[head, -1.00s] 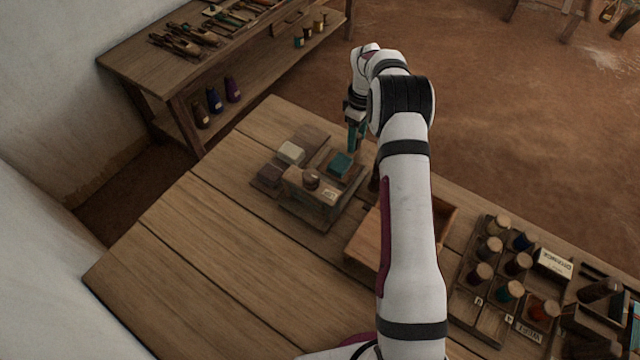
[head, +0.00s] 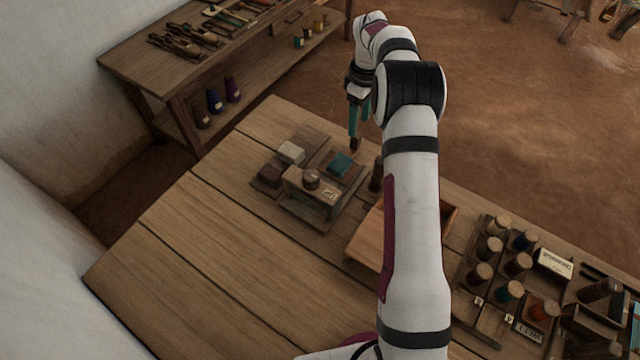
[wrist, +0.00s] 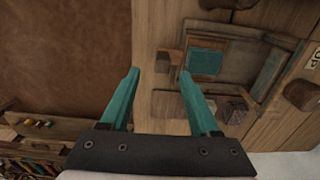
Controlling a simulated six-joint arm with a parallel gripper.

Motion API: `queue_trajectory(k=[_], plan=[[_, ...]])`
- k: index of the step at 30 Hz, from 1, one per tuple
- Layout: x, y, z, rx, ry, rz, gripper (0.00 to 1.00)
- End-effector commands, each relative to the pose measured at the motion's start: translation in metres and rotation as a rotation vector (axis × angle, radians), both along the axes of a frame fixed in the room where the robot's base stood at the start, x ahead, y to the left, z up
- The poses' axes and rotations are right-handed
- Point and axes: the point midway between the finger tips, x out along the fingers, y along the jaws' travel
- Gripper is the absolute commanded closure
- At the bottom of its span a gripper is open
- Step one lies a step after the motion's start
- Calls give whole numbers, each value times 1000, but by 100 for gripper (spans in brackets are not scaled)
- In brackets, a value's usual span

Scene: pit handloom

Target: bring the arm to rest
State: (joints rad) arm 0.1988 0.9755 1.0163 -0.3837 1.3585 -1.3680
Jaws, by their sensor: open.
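My gripper (head: 355,145) has teal fingers and hangs pointing down above the far side of the wooden table (head: 225,240). In the wrist view my gripper (wrist: 158,72) is open, with nothing between its fingers. A teal block (head: 341,164) lies in a wooden tray (head: 327,217) just left of and below the gripper in the head view. The teal block also shows in the wrist view (wrist: 206,62), right of the fingertips and apart from them. My arm reaches from the bottom of the head view up to the gripper.
An open wooden box (head: 367,240) is partly hidden behind my arm. A rack of spools (head: 482,275) stands at right. A tool bench (head: 140,62) stands at the back left. The table's front left is clear.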

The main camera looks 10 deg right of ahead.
Motion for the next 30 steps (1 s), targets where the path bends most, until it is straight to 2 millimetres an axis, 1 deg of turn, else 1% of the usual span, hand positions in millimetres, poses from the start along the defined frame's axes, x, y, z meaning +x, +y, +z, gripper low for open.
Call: queue_trajectory(k=[10,11,13,14,15,17,18,20,21,23,24,27,30], plan=[[-1,1,2,1,-1,-5,38],[-3,3,7,2,-2,-16,38],[-15,13,30,10,-6,-81,38],[-25,20,45,16,-5,-128,38],[-43,32,68,27,-6,-206,38],[-81,52,103,44,0,-347,38],[-111,66,123,57,6,-447,38],[-162,85,145,75,18,-599,38],[-198,97,154,87,28,-702,38],[-251,111,160,101,45,-849,38],[-284,119,159,109,59,-939,38],[-347,132,146,121,88,-1118,38],[-382,138,133,124,109,-1224,38]])
